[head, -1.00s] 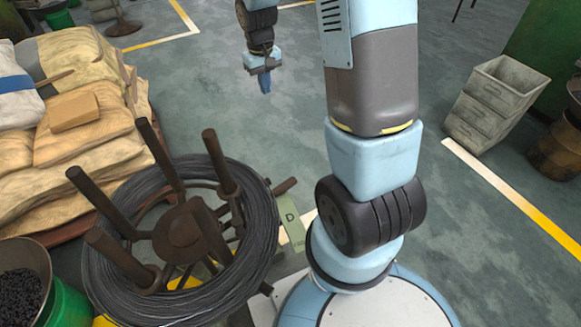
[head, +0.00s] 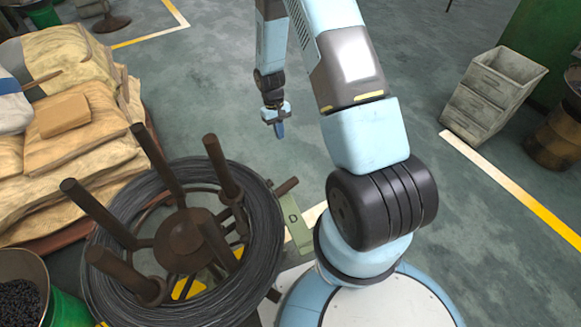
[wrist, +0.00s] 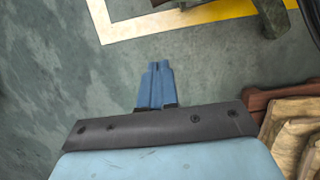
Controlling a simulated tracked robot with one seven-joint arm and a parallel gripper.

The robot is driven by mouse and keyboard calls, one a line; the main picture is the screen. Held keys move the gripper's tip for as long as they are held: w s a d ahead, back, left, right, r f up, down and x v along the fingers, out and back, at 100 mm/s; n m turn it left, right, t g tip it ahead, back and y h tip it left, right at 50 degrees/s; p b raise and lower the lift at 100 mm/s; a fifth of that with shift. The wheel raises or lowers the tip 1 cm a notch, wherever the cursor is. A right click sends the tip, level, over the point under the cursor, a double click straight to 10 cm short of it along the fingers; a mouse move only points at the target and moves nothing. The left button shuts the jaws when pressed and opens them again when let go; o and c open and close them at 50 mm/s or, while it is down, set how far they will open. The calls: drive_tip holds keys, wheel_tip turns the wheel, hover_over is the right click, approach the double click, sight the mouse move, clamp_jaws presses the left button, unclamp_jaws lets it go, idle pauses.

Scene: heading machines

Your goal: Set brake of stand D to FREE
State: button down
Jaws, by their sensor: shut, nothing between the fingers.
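Stand D is a brown wire stand (head: 180,240) with upright posts, at the lower left of the head view. A coil of dark wire (head: 110,275) lies around its posts. My gripper (head: 280,130) is shut and empty, pointing down over open floor beyond the stand. Its blue fingers (wrist: 157,68) are together in the wrist view.
Stacked sacks (head: 95,140) lie left of the stand. A green bin of dark pieces (head: 62,305) is at the lower left. Grey crates (head: 490,95) stand at the right near a rusty drum (head: 553,150). The floor between is clear.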

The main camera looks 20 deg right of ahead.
drive_tip(key=x, duration=0.3)
drive_tip(key=shift+d+f, duration=0.25)
drive_tip(key=shift+d, duration=0.05)
drive_tip(key=s+d+f, duration=0.1)
drive_tip(key=s+f, duration=0.5)
drive_tip(key=f, duration=0.4)
drive_tip(key=shift+s+f, duration=0.2)
drive_tip(key=shift+f, duration=0.1)
